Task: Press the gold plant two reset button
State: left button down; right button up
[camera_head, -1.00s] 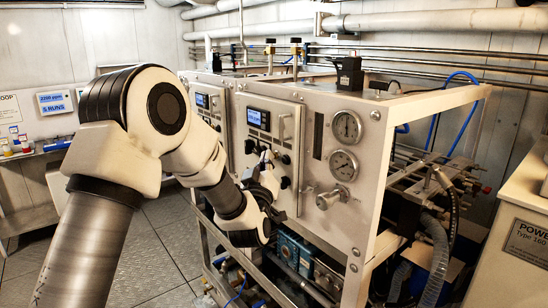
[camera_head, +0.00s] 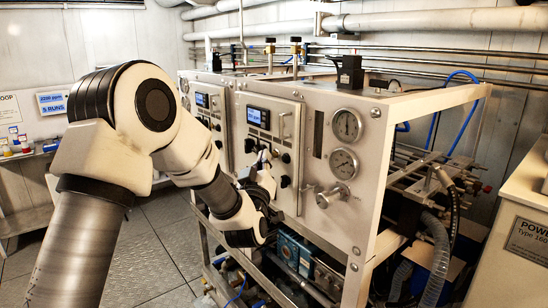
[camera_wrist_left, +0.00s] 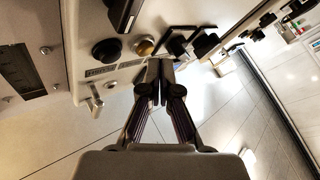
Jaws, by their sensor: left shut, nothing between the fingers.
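The gold button (camera_wrist_left: 145,47) sits on the pale control panel in the left wrist view, beside a round black knob (camera_wrist_left: 107,50). My left gripper (camera_wrist_left: 160,76) is shut and empty, with its fingertips just below and slightly right of the gold button in that picture. I cannot tell whether they touch the panel. In the head view my left gripper (camera_head: 264,160) is at the front of the nearer control panel (camera_head: 270,113), below its small blue display (camera_head: 258,117). The gold button cannot be made out there. My right gripper is not in view.
Two round gauges, an upper one (camera_head: 346,126) and a lower one (camera_head: 343,164), sit right of the panel. A metal valve knob (camera_head: 331,196) sticks out below them. A second display panel (camera_head: 207,103) stands farther left. Tiled floor (camera_head: 150,250) is open left of the frame.

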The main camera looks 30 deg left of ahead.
pick_arm(q)
jog(key=shift+s+a, duration=0.1)
jog(key=shift+s, duration=0.15)
jog(key=s, duration=0.1)
jog(key=s+a, duration=0.1)
jog(key=s, duration=0.1)
jog(key=s+a+b, duration=0.1)
jog(key=shift+s, duration=0.3)
dwell(0.7)
